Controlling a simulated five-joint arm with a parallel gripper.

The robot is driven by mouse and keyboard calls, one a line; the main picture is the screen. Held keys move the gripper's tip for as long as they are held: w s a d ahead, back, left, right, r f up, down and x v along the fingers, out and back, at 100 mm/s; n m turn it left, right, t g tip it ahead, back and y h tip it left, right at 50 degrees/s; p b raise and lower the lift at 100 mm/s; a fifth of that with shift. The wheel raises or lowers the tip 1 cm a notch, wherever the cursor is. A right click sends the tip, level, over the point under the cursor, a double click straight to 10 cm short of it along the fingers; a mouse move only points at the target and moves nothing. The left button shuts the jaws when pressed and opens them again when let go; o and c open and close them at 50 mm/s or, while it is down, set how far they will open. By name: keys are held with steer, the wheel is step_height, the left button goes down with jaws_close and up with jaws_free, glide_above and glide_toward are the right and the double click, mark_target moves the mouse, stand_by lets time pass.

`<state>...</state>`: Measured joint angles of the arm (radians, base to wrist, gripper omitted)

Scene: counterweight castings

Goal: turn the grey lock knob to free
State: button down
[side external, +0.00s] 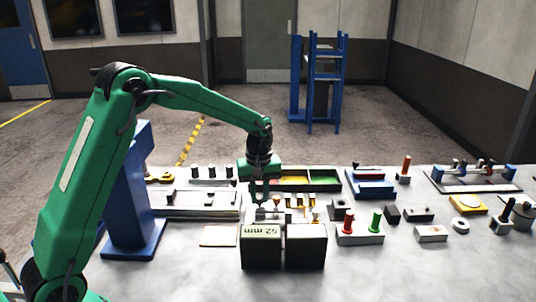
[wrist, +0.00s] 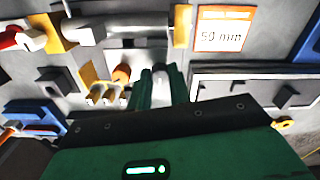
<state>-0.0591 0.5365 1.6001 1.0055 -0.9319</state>
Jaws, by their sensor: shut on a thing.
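My gripper (side external: 260,194) points down over a cluster of small fittings near the middle of the bench in the side view. In the wrist view its two green fingers (wrist: 163,76) are closed on a small pale grey piece, which I take for the grey lock knob (wrist: 160,70). Only its top shows between the fingers. The knob's base and any lock or free marking are hidden, so I cannot tell its turned position. An orange round piece (wrist: 121,73) sits just left of the fingers in the wrist view, beside yellow pins (wrist: 105,95).
Two dark blocks (side external: 306,247) stand in front of my gripper. A block with red and green pegs (side external: 359,238) is to their right. A green-edged tray (side external: 325,178) lies behind. A 50 mm card (wrist: 222,30) shows in the wrist view. The bench's front right is clear.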

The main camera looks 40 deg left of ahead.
mark_target(259, 197)
steer(key=shift+n, duration=0.4)
steer(key=c, duration=1.3)
jaws_free()
steer(key=shift+r, duration=0.15)
steer(key=shift+r, duration=3.8)
